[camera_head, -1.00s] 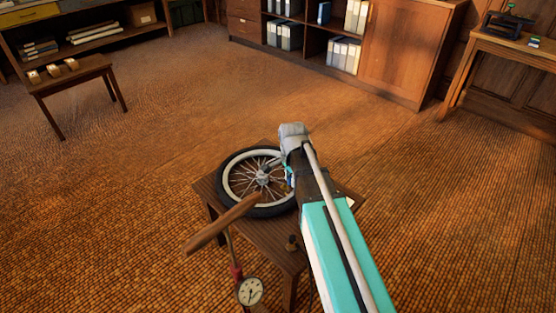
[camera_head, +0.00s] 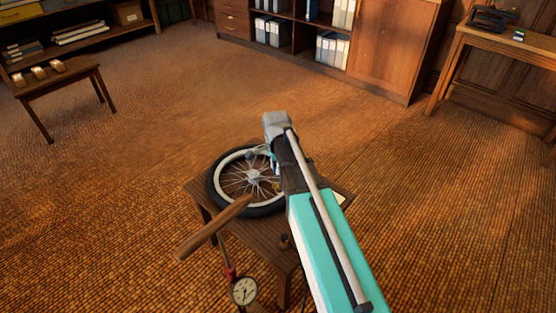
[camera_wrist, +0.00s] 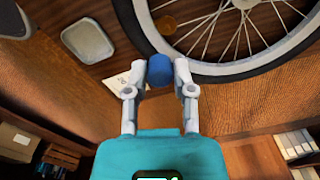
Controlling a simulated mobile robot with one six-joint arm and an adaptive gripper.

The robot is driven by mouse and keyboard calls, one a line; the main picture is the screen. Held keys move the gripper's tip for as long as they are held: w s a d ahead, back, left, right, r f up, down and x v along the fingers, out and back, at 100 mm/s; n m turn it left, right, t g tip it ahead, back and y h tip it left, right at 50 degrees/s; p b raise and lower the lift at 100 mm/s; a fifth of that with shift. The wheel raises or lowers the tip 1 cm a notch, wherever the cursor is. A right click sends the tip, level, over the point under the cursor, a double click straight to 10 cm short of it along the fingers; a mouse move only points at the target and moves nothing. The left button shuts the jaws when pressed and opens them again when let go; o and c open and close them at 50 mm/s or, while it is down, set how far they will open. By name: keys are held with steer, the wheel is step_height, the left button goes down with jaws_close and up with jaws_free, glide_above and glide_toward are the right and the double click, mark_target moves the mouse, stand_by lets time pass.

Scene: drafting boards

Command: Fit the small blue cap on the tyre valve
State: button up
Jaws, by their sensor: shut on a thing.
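The small blue cap (camera_wrist: 160,70) is between the two grey fingertips of my gripper (camera_wrist: 160,73) in the wrist view, and the fingers are shut on it. The wheel (camera_head: 253,178), with a black tyre, pale rim and thin spokes, lies flat on the small wooden table (camera_head: 262,240). In the wrist view the tyre (camera_wrist: 235,75) passes just beyond the cap. I cannot tell the gap between them. The tyre valve cannot be made out in either view. In the head view my arm hides the cap and the right side of the wheel.
A pump with a wooden handle (camera_head: 215,228) and a round gauge (camera_head: 244,291) stands at the table's near left side. A grey dish (camera_wrist: 88,40) and white paper (camera_wrist: 122,88) lie near the wheel. The surrounding floor is open.

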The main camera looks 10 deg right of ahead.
steer(key=shift+w+r+m, duration=0.3)
steer(key=shift+w+r, duration=0.1)
steer(key=shift+w, duration=0.2)
steer(key=shift+f, duration=0.25)
step_height(320, 180, down, 6)
steer(key=b, duration=0.6)
steer(key=shift+f, duration=0.1)
steer(key=shift+s+f+b, duration=0.1)
steer(key=shift+f+b, duration=1.25)
steer(key=shift+b, duration=0.25)
stand_by(0.8)
steer(key=o, duration=0.8)
steer(key=shift+c, duration=0.2)
steer(key=shift+r, duration=0.15)
